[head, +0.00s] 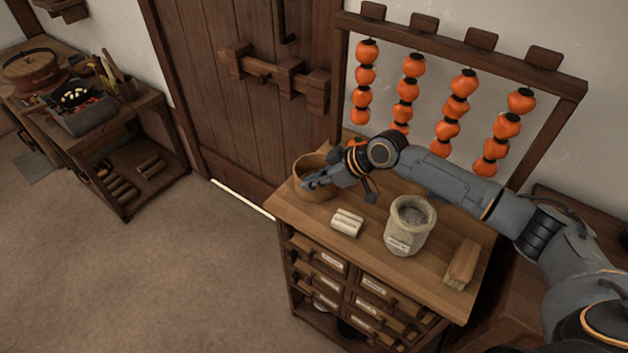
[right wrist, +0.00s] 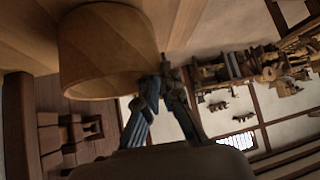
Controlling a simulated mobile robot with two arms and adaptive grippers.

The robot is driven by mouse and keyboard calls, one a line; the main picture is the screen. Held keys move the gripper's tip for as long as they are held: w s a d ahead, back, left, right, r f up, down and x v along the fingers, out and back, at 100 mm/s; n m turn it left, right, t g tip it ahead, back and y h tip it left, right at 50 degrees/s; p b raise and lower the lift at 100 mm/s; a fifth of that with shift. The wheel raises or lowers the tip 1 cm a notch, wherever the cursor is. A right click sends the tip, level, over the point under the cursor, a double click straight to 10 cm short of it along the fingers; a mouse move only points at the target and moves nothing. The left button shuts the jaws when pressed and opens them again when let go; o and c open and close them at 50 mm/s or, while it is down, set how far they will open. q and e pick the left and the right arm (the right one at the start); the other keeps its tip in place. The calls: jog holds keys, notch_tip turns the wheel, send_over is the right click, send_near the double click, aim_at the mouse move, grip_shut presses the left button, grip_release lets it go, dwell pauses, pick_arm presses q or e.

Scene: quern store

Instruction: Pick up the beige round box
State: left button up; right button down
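The beige round box (head: 312,165) stands at the back left corner of the wooden drawer cabinet. It also shows large in the right wrist view (right wrist: 105,50), at upper left. My right gripper (head: 312,183) reaches over the cabinet from the right and covers part of the box. In the right wrist view the tips of my right gripper (right wrist: 164,75) come close together at the box's edge. Whether they grip the box's wall or only lie beside it, I cannot tell. My left gripper is not in view.
On the cabinet top (head: 375,220) are a pale small bundle (head: 347,222), a grainy-filled jar (head: 410,226) and a wooden brush-like block (head: 462,264). Strings of orange fruit (head: 457,107) hang from a rack behind. A side table (head: 130,125) stands at left; the floor between is clear.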

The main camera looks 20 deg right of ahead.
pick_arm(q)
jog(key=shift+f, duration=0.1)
pick_arm(e)
jog(key=shift+r, duration=0.15)
jog(key=shift+r+b, duration=0.25)
jog(key=shift+b, duration=0.05)
notch_tip(320, 180, up, 2)
jog(key=shift+r+b, duration=0.1)
jog(key=shift+b, duration=0.6)
jog(key=s+a+r+b, duration=0.3)
jog(key=s+a+r, duration=0.2)
jog(key=s+r, duration=0.65)
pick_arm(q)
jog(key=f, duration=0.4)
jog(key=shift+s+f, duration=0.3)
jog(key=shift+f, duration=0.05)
pick_arm(e)
jog(key=w+d+r+m+t+h, duration=0.3)
jog(key=d+m+h, duration=0.4)
jog(key=m, duration=0.3)
jog(key=shift+w+d+r+m+t, duration=0.3)
jog(key=shift+w+r, duration=0.15)
jog(key=shift+r, duration=0.45)
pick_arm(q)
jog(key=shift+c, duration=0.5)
pick_arm(e)
jog(key=shift+r, duration=0.1)
